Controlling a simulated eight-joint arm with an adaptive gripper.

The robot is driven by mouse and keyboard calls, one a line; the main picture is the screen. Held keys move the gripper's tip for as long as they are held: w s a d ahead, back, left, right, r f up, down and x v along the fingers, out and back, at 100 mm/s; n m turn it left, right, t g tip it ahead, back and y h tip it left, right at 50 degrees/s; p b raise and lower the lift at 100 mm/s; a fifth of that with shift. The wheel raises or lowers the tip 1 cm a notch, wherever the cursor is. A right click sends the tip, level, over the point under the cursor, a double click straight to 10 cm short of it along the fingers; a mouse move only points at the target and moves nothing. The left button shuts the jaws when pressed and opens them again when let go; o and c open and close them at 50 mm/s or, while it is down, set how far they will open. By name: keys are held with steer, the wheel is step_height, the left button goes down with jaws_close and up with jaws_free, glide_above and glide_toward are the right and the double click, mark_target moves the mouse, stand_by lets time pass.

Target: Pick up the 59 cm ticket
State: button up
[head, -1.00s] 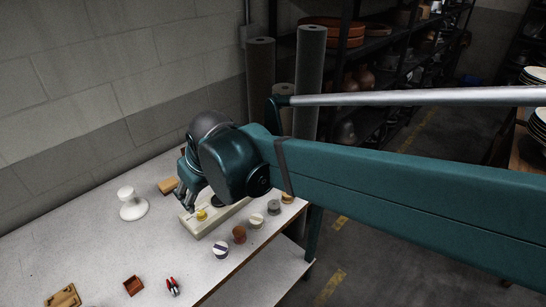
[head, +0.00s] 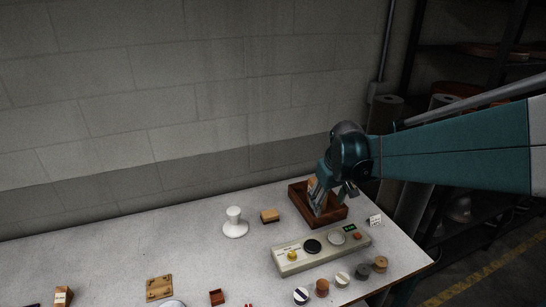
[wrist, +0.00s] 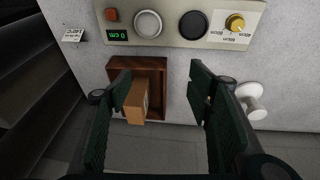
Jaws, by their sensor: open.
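In the head view, part of the block (head: 311,185) shows at the tray's (head: 296,202) left side, behind my gripper (head: 332,204). My gripper is open over the tray. In the wrist view, my gripper (wrist: 160,80) has the block close beside its left finger, which covers part of it; contact cannot be told. The space toward the right finger is empty.
A control panel (head: 290,262) with knob, buttons and green display lies in front of the tray. A white card (head: 375,220) stands right of the tray. A white stand (head: 235,224) and tan block (head: 269,215) are left. Several spools line the front edge.

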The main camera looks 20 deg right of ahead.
steer(key=w+d+f+g+p, duration=0.1)
steer(key=w+d+f+p, duration=0.1)
steer(key=d, duration=0.4)
steer(key=w+d+f+g+p, duration=0.1)
steer(key=d+p, duration=0.1)
steer(key=d, duration=0.5)
steer(key=g+y+p, duration=0.1)
steer(key=p, duration=0.4)
glide_above(376, 216)
steer(key=f, duration=0.7)
steer(key=shift+w+a+f, duration=0.1)
steer(key=shift+a+f, duration=0.1)
steer(key=shift+a, duration=0.1)
steer(key=shift+d+f, duration=0.25)
steer(key=shift+f, duration=0.15)
steer(key=shift+f, duration=1.15)
steer(key=shift+a+f, duration=0.1)
steer(key=shift+f, duration=2.5)
